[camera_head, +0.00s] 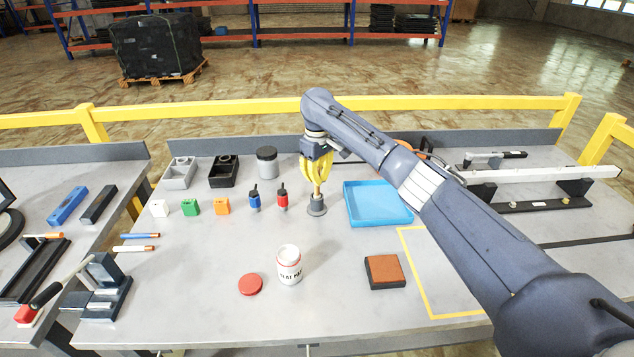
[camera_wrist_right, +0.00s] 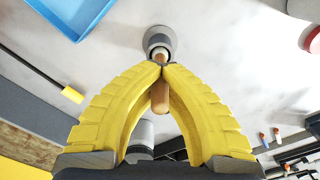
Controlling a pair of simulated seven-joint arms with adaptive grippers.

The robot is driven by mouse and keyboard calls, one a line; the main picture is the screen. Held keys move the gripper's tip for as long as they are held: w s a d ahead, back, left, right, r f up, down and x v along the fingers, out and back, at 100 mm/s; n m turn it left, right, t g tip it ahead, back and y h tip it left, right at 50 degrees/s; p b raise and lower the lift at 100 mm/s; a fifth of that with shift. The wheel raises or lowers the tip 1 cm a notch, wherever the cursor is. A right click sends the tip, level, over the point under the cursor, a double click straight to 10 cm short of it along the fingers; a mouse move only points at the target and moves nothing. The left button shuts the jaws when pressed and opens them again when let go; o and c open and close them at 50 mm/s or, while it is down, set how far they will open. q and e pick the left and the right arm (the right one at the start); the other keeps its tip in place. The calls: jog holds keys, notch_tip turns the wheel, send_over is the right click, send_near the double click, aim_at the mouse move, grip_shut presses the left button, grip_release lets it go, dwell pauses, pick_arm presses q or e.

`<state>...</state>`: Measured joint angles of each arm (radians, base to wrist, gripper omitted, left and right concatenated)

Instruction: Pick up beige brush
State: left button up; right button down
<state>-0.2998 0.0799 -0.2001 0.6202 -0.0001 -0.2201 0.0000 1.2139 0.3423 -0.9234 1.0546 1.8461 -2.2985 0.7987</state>
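The beige brush (camera_head: 318,190) stands upright in a small round grey holder (camera_head: 317,206) in the middle of the table. My right gripper (camera_head: 317,181), with yellow fingers, is above the holder and pointing down. In the right wrist view the fingertips (camera_wrist_right: 163,67) come together on the brush's beige handle (camera_wrist_right: 160,96), whose end sticks up between the fingers. The grey holder (camera_wrist_right: 160,36) is just beyond the tips there. The brush's lower end is hidden in the holder. My left gripper is not in view.
A blue tray (camera_head: 378,204) lies right of the holder. Red (camera_head: 283,198) and blue (camera_head: 255,199) bottles stand close on its left. A white can (camera_head: 288,265), a red lid (camera_head: 251,284) and a brown-topped block (camera_head: 385,271) are in front. A grey jar (camera_head: 267,163) stands behind.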

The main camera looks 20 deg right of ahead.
notch_tip(320, 180, up, 19)
dwell(0.6)
dwell(0.8)
